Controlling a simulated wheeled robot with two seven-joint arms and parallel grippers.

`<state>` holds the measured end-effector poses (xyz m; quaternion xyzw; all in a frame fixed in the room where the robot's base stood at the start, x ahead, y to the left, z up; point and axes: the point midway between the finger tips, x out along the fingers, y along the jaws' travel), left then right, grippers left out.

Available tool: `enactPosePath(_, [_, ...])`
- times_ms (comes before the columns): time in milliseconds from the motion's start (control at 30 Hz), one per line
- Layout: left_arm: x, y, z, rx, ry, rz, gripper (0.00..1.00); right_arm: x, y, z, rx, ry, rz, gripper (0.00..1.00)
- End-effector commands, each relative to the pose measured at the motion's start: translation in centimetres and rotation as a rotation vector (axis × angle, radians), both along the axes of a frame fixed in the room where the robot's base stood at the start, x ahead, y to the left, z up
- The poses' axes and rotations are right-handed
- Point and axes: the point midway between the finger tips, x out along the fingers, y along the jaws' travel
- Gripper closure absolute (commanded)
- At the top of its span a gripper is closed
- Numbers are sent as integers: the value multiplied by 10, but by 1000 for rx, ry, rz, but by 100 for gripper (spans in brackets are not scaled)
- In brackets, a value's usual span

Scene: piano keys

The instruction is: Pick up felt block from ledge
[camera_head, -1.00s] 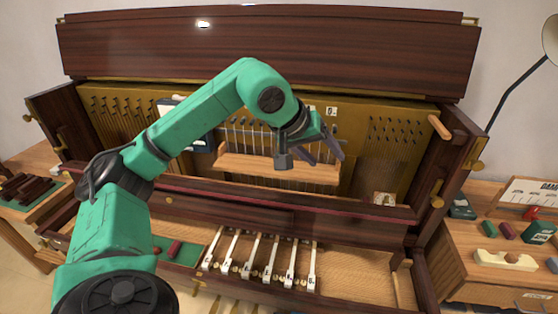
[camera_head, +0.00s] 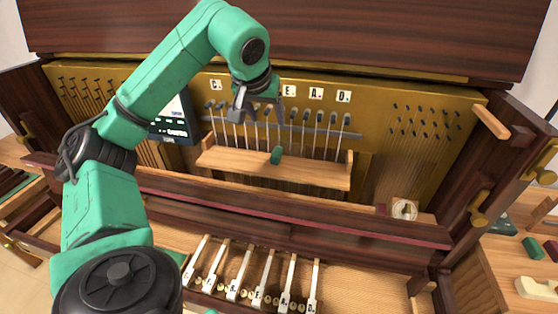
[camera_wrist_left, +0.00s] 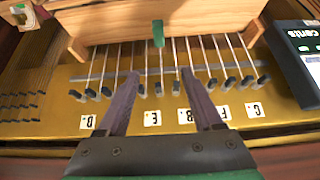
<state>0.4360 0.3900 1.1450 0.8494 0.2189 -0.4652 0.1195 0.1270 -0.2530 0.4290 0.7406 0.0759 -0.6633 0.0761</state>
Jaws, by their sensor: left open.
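A small green felt block (camera_head: 276,156) stands on the wooden ledge (camera_head: 225,160) in front of the strings, near the ledge's middle. It also shows in the left wrist view (camera_wrist_left: 158,33), upright at the ledge's edge, beyond and between my fingertips. My left gripper (camera_head: 257,112) is open and empty, above and slightly left of the block in the head view. Its two dark fingers show in the left wrist view (camera_wrist_left: 159,80), apart from the block and over the row of dark pins. My right gripper is not in view.
A tuner-like device (camera_head: 174,120) with a lit screen stands left of the ledge. Lettered tiles (camera_head: 316,94) line the gold plate above the pins. White keys (camera_head: 238,274) lie below the dark red-edged rail (camera_head: 300,212).

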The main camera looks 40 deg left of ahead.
Motion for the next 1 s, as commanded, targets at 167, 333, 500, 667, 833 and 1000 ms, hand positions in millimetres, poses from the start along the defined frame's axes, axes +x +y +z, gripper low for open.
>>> enactPosePath(167, [0,0,-36,-1,0,-1,32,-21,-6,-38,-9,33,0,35])
enactPosePath(333, [6,3,-49,-1,3,1,32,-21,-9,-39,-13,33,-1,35])
enactPosePath(500, [26,15,-84,-1,5,2,32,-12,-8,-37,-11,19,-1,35])
enactPosePath(667, [42,23,-109,-1,2,0,32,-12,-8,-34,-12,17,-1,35])
enactPosePath(833, [55,29,-127,-1,3,1,32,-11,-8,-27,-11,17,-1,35])
enactPosePath(1000, [69,37,-153,-2,1,-1,32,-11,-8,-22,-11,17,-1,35])
